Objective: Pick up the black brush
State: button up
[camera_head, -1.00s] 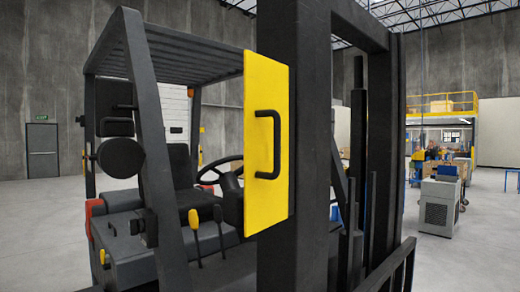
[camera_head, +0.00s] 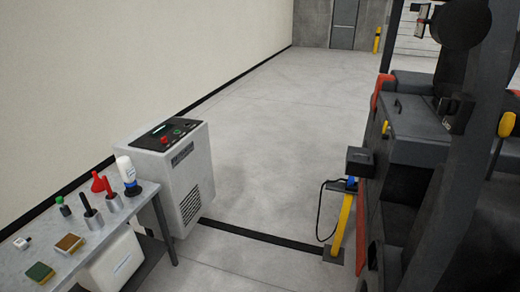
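A dark upright handle, perhaps the black brush (camera_head: 85,203), stands in a grey metal cup (camera_head: 93,220) on the grey table (camera_head: 130,210) at the lower left of the head view. Its lower end is hidden in the cup. A similar cup just right of it holds a red handle (camera_head: 108,186). My gripper is not in view.
The table also bears a red funnel (camera_head: 97,182), a white bottle (camera_head: 127,172), a green-capped bottle (camera_head: 62,206) and sponge-like blocks (camera_head: 69,243). A grey cabinet (camera_head: 190,185) stands beside it.

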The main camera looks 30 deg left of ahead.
aim_at(83, 197)
jog(key=u, duration=1.55)
jog(key=i+j+u, duration=0.7)
jog(key=i, duration=0.25)
jog(key=l, duration=0.1)
